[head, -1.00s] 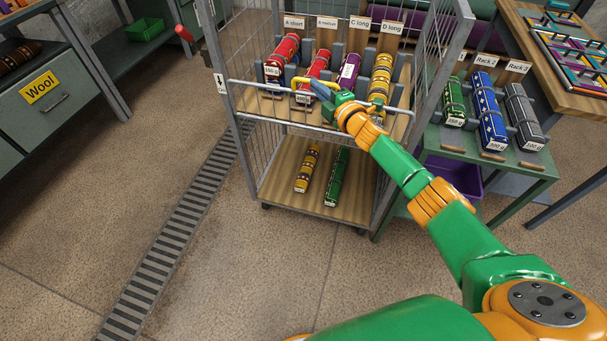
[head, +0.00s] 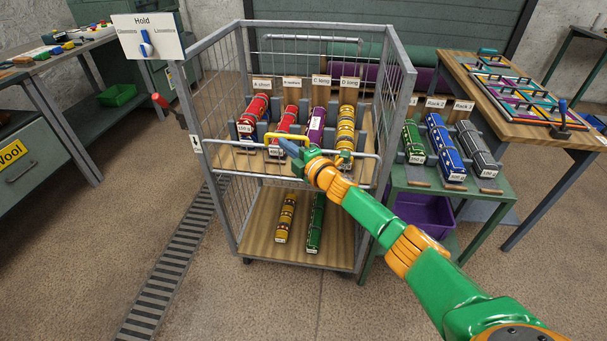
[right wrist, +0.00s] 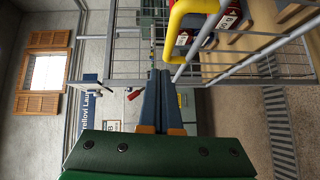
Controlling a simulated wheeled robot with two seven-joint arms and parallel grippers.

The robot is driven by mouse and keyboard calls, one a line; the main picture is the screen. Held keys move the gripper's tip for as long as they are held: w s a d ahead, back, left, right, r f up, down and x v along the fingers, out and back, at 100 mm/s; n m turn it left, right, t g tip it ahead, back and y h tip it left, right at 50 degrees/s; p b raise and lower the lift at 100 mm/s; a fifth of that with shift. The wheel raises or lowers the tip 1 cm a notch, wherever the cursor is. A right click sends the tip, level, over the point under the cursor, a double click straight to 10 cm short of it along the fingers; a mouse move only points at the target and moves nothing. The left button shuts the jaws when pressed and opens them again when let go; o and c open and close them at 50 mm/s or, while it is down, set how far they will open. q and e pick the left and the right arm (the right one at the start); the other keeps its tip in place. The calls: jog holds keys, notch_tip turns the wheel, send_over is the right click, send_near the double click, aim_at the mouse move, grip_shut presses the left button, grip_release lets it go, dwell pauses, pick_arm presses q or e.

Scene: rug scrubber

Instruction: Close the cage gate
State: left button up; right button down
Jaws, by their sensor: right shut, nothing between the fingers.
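The wire cage (head: 188,110) stands on wheels in the middle of the head view. A low gate of grey bars (head: 240,146) spans its front at shelf height, with a yellow handle (head: 275,136) on its upper bar. My right gripper (head: 288,146) is shut and empty, with its fingertips in front of the handle. In the right wrist view the shut fingers (right wrist: 160,74) point past the yellow handle (right wrist: 176,28), which is close on their right. I cannot tell whether they touch it. The gate's latching is not clear. My left gripper is out of view.
Rolled rugs (head: 254,112) lie on the cage shelf, with two more rolls (head: 316,222) below. A red lever (head: 162,102) is on the cage's left side, under a "Hold" switch sign (head: 147,38). A green rack table (head: 455,192) stands close on the right. Floor in front is clear.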

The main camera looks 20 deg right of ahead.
jog(key=r+p+v, duration=0.1)
jog(key=p+v, duration=0.1)
jog(key=v, duration=0.8)
jog(key=s+d+f+m+g+h+p, duration=0.1)
jog(key=s+f+m+g, duration=0.15)
jog(key=s+f, duration=0.45)
jog(key=s+d+f+m+g+h, duration=0.1)
jog(key=s+f+m+g+h, duration=0.2)
jog(key=f, duration=0.9)
jog(key=s+f+m+g+p, duration=0.1)
jog(key=s+f+m+g, duration=0.1)
jog(key=s+f+m, duration=0.5)
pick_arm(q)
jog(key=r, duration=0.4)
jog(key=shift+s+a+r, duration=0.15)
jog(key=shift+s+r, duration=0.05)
pick_arm(e)
jog(key=s+a+f+m+g, duration=0.1)
jog(key=s+a+f+g, duration=0.1)
jog(key=s+f, duration=0.3)
jog(key=s+a+f+m+g, duration=0.2)
jog(key=s+f, duration=0.3)
jog(key=s, duration=0.9)
jog(key=s+a+f+m+g, duration=0.1)
jog(key=s+a+f+g, duration=0.3)
jog(key=s, duration=0.5)
jog(key=shift+s+f+m+y, duration=0.25)
jog(key=shift+f+m+y, duration=0.15)
jog(key=shift+f, duration=0.5)
